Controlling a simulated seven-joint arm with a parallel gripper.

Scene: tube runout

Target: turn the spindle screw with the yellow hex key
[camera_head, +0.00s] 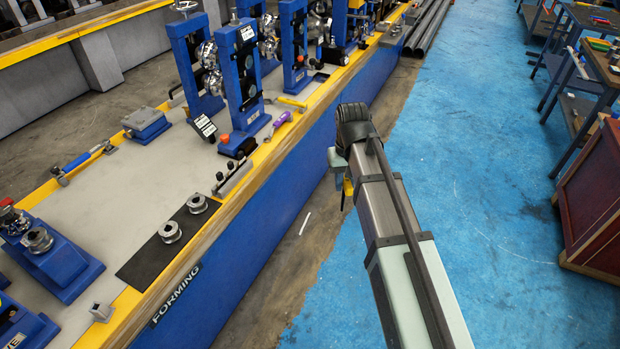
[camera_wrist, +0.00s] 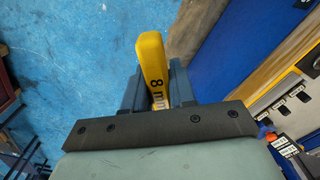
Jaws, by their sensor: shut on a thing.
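My gripper (camera_wrist: 157,84) is shut on the yellow hex key (camera_wrist: 152,62), whose handle is marked "8 mm" and sticks out between the dark fingers. In the head view a small yellow part of the key (camera_head: 348,187) shows beneath the end of my arm. The gripper hangs over the floor, just right of the bench, apart from the roll stands. The key's far end is hidden. Blue roll stands (camera_head: 238,85) with steel rollers stand on the bench at upper middle. I cannot make out which part is the spindle screw.
The bench (camera_head: 150,185) has a yellow edge and a blue side. A purple-handled tool (camera_head: 279,123) and a yellow tool (camera_head: 293,102) lie by the stands. Two metal rings (camera_head: 170,232) sit on a black mat (camera_head: 140,265). The blue floor (camera_head: 480,150) is open; a red cabinet (camera_head: 595,200) stands right.

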